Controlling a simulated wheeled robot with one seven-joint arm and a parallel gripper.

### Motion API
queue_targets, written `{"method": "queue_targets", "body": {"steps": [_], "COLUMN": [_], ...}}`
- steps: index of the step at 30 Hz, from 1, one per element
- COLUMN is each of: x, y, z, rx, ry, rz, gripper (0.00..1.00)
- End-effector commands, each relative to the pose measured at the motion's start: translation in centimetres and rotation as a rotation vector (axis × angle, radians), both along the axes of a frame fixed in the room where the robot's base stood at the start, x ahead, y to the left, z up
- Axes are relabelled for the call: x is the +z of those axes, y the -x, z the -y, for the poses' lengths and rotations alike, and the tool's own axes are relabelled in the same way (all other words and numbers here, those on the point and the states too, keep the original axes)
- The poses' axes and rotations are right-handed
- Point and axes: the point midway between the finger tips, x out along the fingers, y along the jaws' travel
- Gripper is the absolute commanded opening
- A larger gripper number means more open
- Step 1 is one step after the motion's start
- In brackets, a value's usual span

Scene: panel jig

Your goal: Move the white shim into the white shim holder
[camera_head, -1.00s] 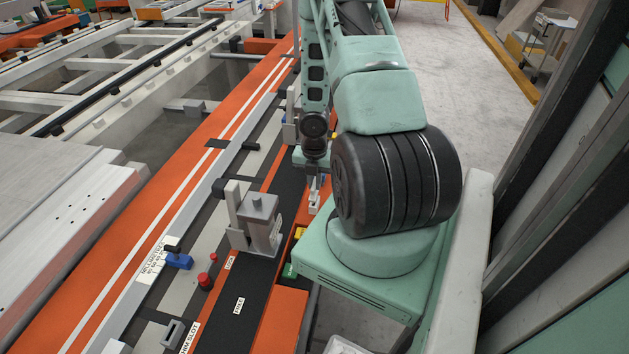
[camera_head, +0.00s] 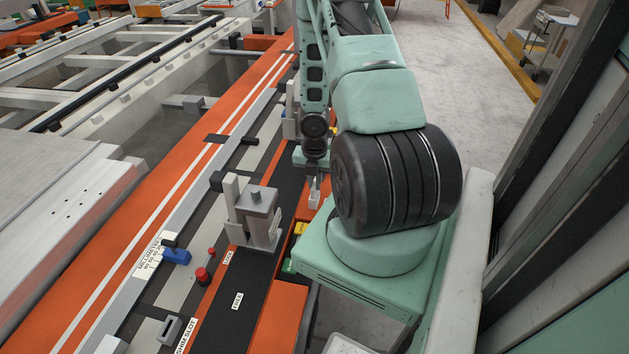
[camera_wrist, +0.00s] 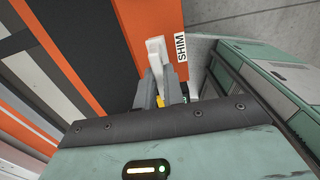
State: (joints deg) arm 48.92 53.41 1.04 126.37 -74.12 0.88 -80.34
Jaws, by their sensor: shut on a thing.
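My gripper (camera_wrist: 167,84) is shut on the white shim (camera_wrist: 156,52) in the wrist view. The shim is a pale narrow bar sticking out past the grey fingers, over an orange surface beside a label reading SHIM. In the head view my gripper (camera_head: 315,180) hangs under my arm near the bench's right edge, and a small pale piece shows there. A grey slotted block (camera_head: 168,330), which seems to be the shim holder, is at the bottom left beside a label reading SHIM SLOT (camera_head: 187,336). It stands well nearer the camera than my gripper.
A grey clamp block (camera_head: 257,218) stands on the bench between my gripper and the slotted block. A red button (camera_head: 203,275) and a blue fixture (camera_head: 177,256) are to its lower left. Yellow (camera_head: 300,229) and green (camera_head: 289,266) pieces lie along the right edge.

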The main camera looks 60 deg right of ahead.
Motion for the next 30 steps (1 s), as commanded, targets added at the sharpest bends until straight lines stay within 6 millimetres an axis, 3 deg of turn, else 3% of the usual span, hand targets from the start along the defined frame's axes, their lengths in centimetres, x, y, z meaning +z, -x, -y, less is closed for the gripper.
{"method": "queue_targets", "body": {"steps": [11,12,14,23,30], "x": [-1.0,-0.9,-0.9,-0.7,2.8], "y": [0.0,0.0,0.0,0.0,0.0], "z": [0.0,0.0,0.0,0.0,0.1], "rx": [0.000,0.000,0.000,0.000,-0.004], "ry": [0.000,0.000,0.000,0.000,-0.001], "rz": [0.000,0.000,0.000,0.001,0.003], "gripper": [0.00,0.21,0.35,0.35,0.35]}}
